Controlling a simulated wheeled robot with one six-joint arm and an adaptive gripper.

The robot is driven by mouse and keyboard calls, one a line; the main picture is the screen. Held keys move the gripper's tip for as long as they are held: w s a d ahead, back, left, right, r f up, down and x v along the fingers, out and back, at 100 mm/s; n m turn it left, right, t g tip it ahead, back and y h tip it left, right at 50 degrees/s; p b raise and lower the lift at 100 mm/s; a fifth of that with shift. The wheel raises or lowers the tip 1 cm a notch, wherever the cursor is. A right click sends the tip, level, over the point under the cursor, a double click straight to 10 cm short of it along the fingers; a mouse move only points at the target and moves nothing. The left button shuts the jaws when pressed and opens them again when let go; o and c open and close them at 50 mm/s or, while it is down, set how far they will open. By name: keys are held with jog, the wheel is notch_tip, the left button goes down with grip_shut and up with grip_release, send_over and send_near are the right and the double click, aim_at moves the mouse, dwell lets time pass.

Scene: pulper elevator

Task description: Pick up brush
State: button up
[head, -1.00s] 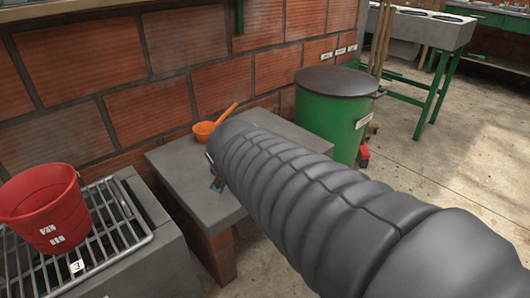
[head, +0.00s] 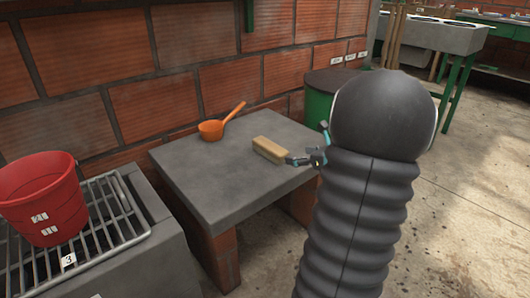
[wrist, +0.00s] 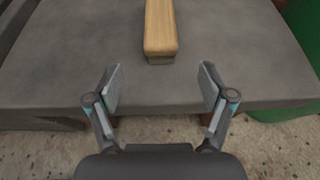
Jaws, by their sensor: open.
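The brush (head: 270,150), with a light wooden block on top, lies on the grey slab table (head: 206,186). In the wrist view the brush (wrist: 160,28) lies lengthwise at the top middle, its near end in line with the gap between my fingers. My gripper (wrist: 160,88) is open and empty, with its fingertips just short of the brush's near end. In the head view my gripper (head: 309,150) is at the table's right edge, beside the brush's right end. My arm hides part of that edge.
An orange ladle (head: 212,129) lies on the table behind the brush. A red bucket (head: 42,200) stands on a metal grate (head: 110,215) at the left. A green bin (head: 318,107) stands behind my arm. A brick wall (head: 160,105) runs behind the table.

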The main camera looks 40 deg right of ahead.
aim_at(284, 154)
jog(key=x, duration=0.7)
jog(key=shift+w+a+f, duration=0.1)
jog(key=shift+w+f, duration=0.1)
jog(key=shift+w, duration=0.15)
jog(key=shift+b+x, duration=0.3)
jog(key=shift+x, duration=2.6)
jog(key=shift+r, duration=0.25)
jog(key=c, duration=1.1)
